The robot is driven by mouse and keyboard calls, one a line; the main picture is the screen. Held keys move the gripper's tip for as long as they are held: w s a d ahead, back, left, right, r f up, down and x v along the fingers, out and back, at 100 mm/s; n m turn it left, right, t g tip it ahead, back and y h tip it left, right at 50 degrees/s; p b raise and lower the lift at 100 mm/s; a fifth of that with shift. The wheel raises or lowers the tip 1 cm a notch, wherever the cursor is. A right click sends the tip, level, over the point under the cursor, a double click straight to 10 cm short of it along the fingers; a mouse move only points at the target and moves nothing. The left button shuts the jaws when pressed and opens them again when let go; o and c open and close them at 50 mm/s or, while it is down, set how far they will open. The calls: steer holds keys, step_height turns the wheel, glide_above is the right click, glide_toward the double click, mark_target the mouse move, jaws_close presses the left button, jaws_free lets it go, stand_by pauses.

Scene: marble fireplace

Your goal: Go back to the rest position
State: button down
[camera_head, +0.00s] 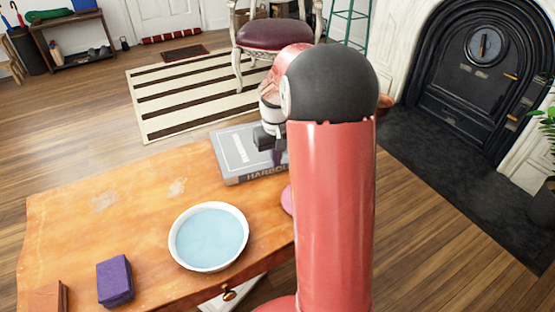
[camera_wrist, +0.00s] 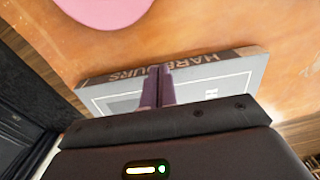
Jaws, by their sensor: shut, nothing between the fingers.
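My gripper (camera_wrist: 157,88) is shut and empty, its two purple fingers side by side in the wrist view. Behind the fingers lies a grey book (camera_wrist: 215,78) with "HARBOURS" on its spine. In the head view the same book (camera_head: 232,152) lies flat near the far right edge of the wooden table (camera_head: 130,215). My gripper (camera_head: 277,160) is over the right part of the book in the head view, partly hidden by my arm. I cannot tell whether the fingertips touch the book.
A white bowl with a pale blue inside (camera_head: 208,237) stands on the table. A purple block (camera_head: 115,281) and a brown block (camera_head: 47,297) are at the near left. A pink round thing (camera_head: 287,200) is partly behind my arm. A chair (camera_head: 270,35) stands beyond the table.

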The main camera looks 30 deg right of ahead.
step_height(320, 180, up, 6)
steer(key=p, duration=0.3)
steer(key=shift+p, duration=0.4)
